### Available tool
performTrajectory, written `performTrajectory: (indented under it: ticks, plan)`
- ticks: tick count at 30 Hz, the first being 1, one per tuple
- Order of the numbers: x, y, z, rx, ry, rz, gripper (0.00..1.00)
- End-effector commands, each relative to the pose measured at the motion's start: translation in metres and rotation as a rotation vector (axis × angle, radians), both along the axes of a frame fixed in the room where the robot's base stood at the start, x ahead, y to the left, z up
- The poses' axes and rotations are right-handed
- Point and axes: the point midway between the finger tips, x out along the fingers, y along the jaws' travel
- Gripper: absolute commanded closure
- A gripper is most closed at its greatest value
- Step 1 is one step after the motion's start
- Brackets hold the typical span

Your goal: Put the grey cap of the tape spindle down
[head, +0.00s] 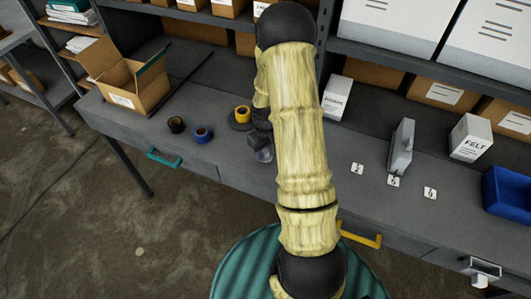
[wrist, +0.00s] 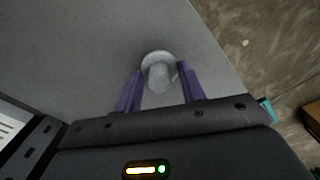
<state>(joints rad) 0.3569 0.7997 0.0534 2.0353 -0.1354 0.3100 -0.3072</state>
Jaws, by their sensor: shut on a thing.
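The grey cap (wrist: 158,72) is a round light-grey disc with a knob. In the wrist view it sits between the two purple fingers of my gripper (wrist: 160,88), which are shut on it. The grey bench top lies beneath it; I cannot tell whether the cap touches it. In the head view my gripper (head: 264,154) is low over the bench, partly hidden by my arm. To its upper left, a yellow tape roll (head: 242,113) sits on a dark round base, which looks like the tape spindle (head: 236,125).
A black roll (head: 176,125) and a blue roll (head: 202,134) lie left on the bench (head: 225,165). An open carton (head: 130,85) stands behind them. Right are number cards, a grey metal thing (head: 401,147), a FELT box (head: 470,138) and a blue bin (head: 508,193). The bench's front edge is close to my gripper.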

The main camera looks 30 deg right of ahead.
Motion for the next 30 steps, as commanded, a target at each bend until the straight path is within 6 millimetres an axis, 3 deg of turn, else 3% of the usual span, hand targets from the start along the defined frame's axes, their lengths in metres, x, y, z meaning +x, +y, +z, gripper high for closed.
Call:
performTrajectory:
  ticks: [5, 16, 17, 20, 30]
  plan:
    - [0.000, -0.001, -0.017, 0.000, 0.001, -0.001, 0.81]
    - [0.000, -0.002, -0.022, -0.001, -0.001, -0.004, 0.81]
    - [0.000, -0.002, -0.022, -0.001, -0.001, -0.004, 0.58]
    - [0.000, -0.002, -0.021, -0.001, -0.001, -0.004, 0.39]
    - [0.000, -0.002, -0.019, -0.001, -0.001, -0.004, 0.38]
